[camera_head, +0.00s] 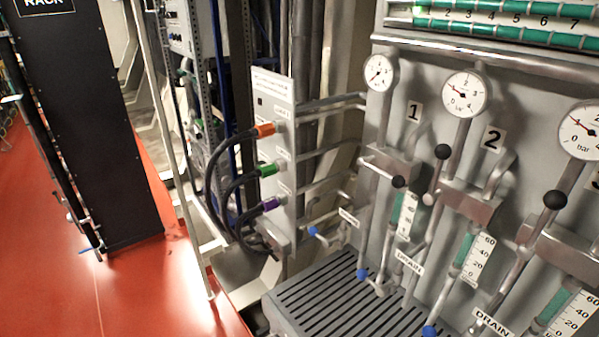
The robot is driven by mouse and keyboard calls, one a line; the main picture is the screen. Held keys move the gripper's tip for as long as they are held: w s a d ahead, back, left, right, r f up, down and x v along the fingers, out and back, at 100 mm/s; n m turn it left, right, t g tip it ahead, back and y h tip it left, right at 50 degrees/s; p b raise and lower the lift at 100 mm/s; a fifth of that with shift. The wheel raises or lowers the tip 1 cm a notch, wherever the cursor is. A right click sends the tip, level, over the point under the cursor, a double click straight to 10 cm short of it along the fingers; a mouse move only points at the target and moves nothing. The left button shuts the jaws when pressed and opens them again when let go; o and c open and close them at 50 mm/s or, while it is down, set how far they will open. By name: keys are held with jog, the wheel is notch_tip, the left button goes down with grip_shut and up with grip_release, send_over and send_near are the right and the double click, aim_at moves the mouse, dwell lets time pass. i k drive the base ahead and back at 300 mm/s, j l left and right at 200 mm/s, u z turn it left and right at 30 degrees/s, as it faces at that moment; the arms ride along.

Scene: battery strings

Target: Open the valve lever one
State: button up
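The number 1 plate (414,112) is on the grey panel, beside the leftmost round gauge (379,72). Below that gauge is a metal valve block (390,158) on a vertical pipe. Valve lever one (381,171) is a thin metal rod at this block, lying across the pipe and sloping down to the right. It ends in a black ball knob (398,182). My gripper is not in view, and nothing is seen touching the lever.
To the right are a second lever knob (443,152) near plate 2 (492,139) and a third knob (555,200). Blue-tipped drain handles (362,274) stand low, above a slotted grey grate (345,300). Cables plug into a side panel (272,110). Red floor (120,290) is open at left.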

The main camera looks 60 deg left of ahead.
aim_at(398, 182)
jog(key=u, duration=1.9)
jog(key=k+j, duration=0.05)
jog(key=j, duration=0.05)
